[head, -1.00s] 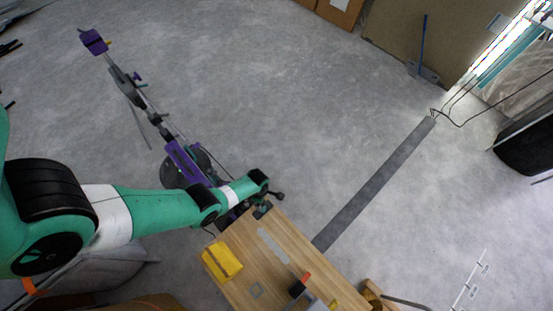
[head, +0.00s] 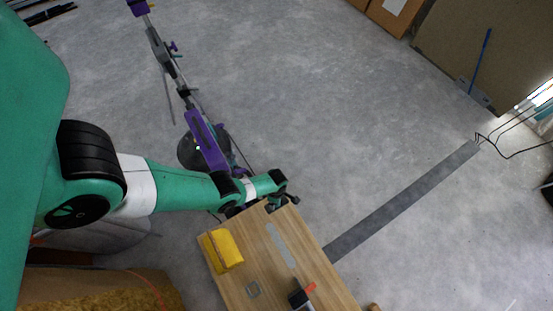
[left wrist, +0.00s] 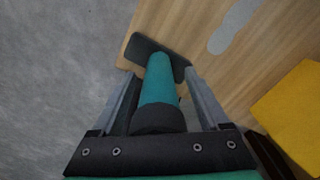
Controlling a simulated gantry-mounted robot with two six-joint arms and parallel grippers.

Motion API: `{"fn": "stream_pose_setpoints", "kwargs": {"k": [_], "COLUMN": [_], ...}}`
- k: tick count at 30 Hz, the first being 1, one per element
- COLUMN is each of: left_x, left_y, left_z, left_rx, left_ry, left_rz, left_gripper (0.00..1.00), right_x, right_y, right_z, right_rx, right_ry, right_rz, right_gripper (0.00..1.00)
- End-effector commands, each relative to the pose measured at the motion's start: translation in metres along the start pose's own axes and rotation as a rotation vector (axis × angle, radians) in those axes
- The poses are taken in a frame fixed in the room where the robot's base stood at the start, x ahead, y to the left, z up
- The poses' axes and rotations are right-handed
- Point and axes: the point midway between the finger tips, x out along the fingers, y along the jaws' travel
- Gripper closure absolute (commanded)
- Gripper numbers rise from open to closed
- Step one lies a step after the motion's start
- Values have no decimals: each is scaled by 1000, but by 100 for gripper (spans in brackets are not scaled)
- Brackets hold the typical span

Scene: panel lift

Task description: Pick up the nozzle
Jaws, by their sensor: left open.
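The nozzle (left wrist: 158,82), a teal tube with a wide flat dark head and a dark collar, is at the corner of the wooden table (head: 262,270). In the left wrist view it lies between the two fingers of my left gripper (left wrist: 158,85), which is open. The fingers stand on either side of the tube; I cannot tell whether they touch it. In the head view my left arm reaches in from the left to the table's far corner, and the wrist hides most of the nozzle. My right gripper is not in view.
A yellow block-like item (head: 222,250) lies on the table near the left edge, close to my left gripper. A grey flat patch (head: 281,244) and a black and orange tool (head: 301,296) are also there. A purple stand (head: 206,140) is on the floor behind my arm.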

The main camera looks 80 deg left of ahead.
Motion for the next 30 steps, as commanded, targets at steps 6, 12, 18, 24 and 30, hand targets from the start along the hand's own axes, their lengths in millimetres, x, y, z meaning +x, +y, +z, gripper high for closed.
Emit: {"fn": "stream_pose_setpoints", "kwargs": {"k": [6, 12, 18, 24, 30], "left_x": [5, 5, 5, 5, 5], "left_y": [1, 1, 1, 1, 1], "left_z": [1, 0, 0, 0, 1], "left_rx": [0, 0, 0, 0, 0], "left_ry": [-1, -1, -1, -1, -1], "left_rz": [2, 2, 2, 2, 2], "left_gripper": [22, 51, 87, 100, 100], "right_x": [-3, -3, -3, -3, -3], "right_y": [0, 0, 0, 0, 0], "right_z": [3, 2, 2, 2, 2], "right_rx": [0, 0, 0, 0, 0], "right_ry": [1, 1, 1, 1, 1], "right_rz": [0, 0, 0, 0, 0], "right_gripper": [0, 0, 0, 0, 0]}}
